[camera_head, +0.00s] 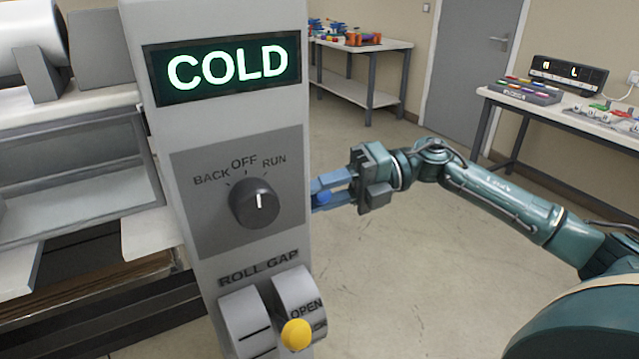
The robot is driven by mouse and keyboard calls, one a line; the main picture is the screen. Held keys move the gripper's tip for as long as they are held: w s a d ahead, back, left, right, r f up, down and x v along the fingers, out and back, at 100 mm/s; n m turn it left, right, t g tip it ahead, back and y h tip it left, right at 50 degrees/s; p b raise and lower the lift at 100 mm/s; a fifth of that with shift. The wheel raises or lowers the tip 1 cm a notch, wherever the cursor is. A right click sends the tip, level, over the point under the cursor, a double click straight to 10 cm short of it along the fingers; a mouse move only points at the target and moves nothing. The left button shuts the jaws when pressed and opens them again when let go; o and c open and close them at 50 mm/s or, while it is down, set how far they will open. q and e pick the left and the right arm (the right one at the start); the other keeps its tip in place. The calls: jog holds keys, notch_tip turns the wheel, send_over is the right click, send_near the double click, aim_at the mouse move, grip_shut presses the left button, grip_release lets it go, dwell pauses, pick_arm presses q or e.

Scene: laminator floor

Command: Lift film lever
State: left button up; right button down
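A grey control column fills the middle left, with a lit COLD display (225,68), a dial (254,203) marked BACK, OFF and RUN, and a ROLL GAP lever with a yellow knob (296,334). My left gripper is out of view.
The laminator's rollers and trays (85,185) lie left of the column. A white table (375,45) with colourful items stands at the back. Another table (570,108) at the right holds a keypad and a display. The floor (400,285) between is clear.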

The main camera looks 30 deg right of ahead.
jog(key=r+p, duration=0.1)
jog(key=w+r+m+p, duration=0.1)
jog(key=r+m+p, duration=0.1)
jog(key=shift+w+p, duration=0.25)
jog(key=shift+p, duration=0.1)
jog(key=shift+w+r+m+g+p, duration=0.25)
jog(key=shift+w+m+g+p, duration=0.3)
jog(key=shift+p, duration=0.55)
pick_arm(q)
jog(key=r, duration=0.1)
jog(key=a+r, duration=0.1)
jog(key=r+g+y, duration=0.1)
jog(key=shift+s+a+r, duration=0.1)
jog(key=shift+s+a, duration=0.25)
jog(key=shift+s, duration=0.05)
pick_arm(e)
jog(key=shift+w, duration=0.1)
jog(key=c, duration=1.1)
grip_release()
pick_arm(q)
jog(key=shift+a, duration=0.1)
pick_arm(e)
jog(key=shift+f, duration=0.1)
